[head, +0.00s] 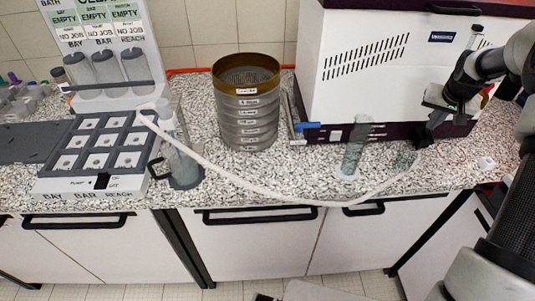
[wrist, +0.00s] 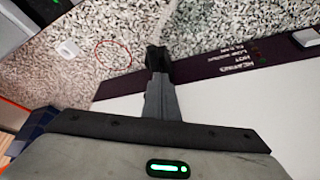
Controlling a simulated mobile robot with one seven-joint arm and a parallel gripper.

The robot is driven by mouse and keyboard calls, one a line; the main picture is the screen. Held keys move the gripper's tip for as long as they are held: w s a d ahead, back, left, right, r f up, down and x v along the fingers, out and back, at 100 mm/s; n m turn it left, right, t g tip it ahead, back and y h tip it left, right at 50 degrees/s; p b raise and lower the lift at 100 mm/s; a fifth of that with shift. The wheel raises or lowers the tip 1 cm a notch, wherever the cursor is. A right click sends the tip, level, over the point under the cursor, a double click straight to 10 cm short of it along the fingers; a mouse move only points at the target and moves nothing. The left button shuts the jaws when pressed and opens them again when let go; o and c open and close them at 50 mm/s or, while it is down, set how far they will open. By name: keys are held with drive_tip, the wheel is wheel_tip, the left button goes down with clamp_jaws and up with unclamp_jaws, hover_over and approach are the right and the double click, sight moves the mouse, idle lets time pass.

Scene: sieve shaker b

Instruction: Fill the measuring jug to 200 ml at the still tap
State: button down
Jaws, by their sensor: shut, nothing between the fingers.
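A clear vessel with a dark handle (head: 183,168), which looks like the measuring jug, stands on the counter at left centre in the head view. I cannot read its level. A white hose (head: 270,194) runs from above it across the counter front to near my gripper. The white machine (head: 385,60) with a dark lower panel may be the still; its panel (wrist: 215,65) shows HEATING and HOT lettering in the wrist view. I cannot make out the tap. My gripper (head: 420,138) is shut and empty, low in front of that panel; its fingertips (wrist: 157,57) show in the wrist view.
A sieve stack (head: 247,105) stands mid-counter. A grey rack with white squares (head: 95,150) is at left. A red ring (wrist: 113,54) and small white piece (wrist: 68,48) lie nearby.

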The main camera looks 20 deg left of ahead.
drive_tip(key=a+f+b, duration=0.1)
drive_tip(key=f+b, duration=0.1)
drive_tip(key=f, duration=0.1)
drive_tip(key=a+f+b, duration=0.1)
drive_tip(key=shift+s+a+f+b, duration=0.1)
drive_tip(key=shift+a+f+b, duration=0.15)
drive_tip(key=shift+a+b, duration=0.1)
idle(0.4)
drive_tip(key=shift+d, duration=0.55)
